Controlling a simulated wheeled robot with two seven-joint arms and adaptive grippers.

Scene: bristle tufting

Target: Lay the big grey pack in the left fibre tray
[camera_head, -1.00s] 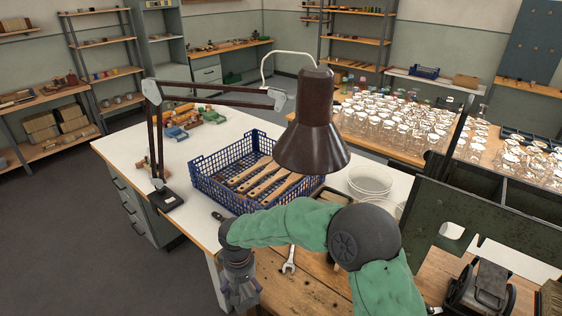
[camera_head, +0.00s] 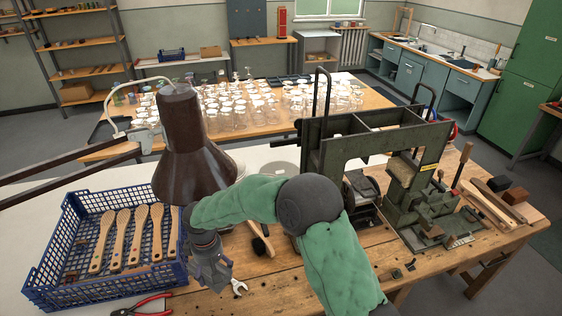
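My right gripper (camera_head: 213,272) hangs low over the wooden bench, beside the right side of a blue crate. It looks empty; its fingers are small and dark, so their opening is unclear. The green tufting machine (camera_head: 335,150) stands on the bench right of centre. Its box-like part (camera_head: 404,168) has a brownish face; I cannot tell whether this is a fibre tray. A dark grey blocky part (camera_head: 362,186) sits at the machine's left side. I cannot pick out a big grey pack for certain. My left gripper is not in view.
The blue crate (camera_head: 62,278) holds several wooden brush bodies. A brown lamp (camera_head: 182,130) leans in above it. Red pliers (camera_head: 143,308), a spanner (camera_head: 238,287) and a brush (camera_head: 262,240) lie near my gripper. Dark blocks (camera_head: 515,195) lie at the bench's right end.

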